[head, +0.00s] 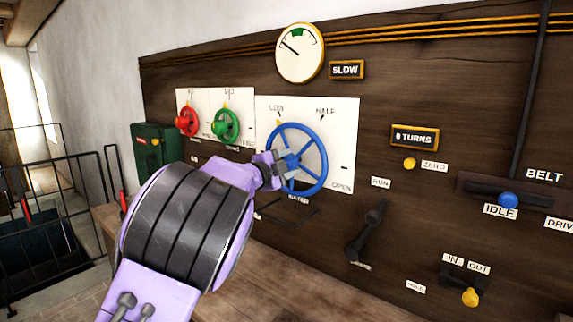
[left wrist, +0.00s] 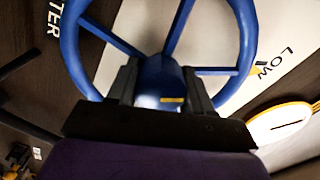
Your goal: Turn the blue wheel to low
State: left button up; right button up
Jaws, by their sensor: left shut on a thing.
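The blue wheel (head: 324,160) is mounted on a white plate (head: 348,125) marked LOW, HALF and OPEN, with WATER below. A small yellow mark at its upper left rim stands close to the LOW label (head: 277,108). In the left wrist view the blue wheel (left wrist: 240,30) fills the top, and the yellow mark lies beside LOW (left wrist: 273,62). My left gripper (head: 284,164) is shut on the wheel's hub, with one finger on each side of it in the wrist view (left wrist: 160,88). My right gripper is not in view.
A red wheel (head: 188,121) and a green wheel (head: 226,125) sit left of the blue one. A round gauge (head: 299,52) is above, beside a SLOW sign (head: 347,70). A dark lever (head: 368,232) and the blue-knobbed belt lever (head: 508,200) stand to the right.

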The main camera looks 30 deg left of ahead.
pick_arm(q)
jog(key=o, duration=1)
jog(key=shift+o, duration=0.2)
jog(key=shift+s, duration=0.15)
jog(key=s+b, duration=0.3)
jog(key=s, duration=0.7)
jog(key=shift+s+a, duration=0.15)
jog(key=shift+a, duration=0.25)
jog(key=shift+f, duration=0.15)
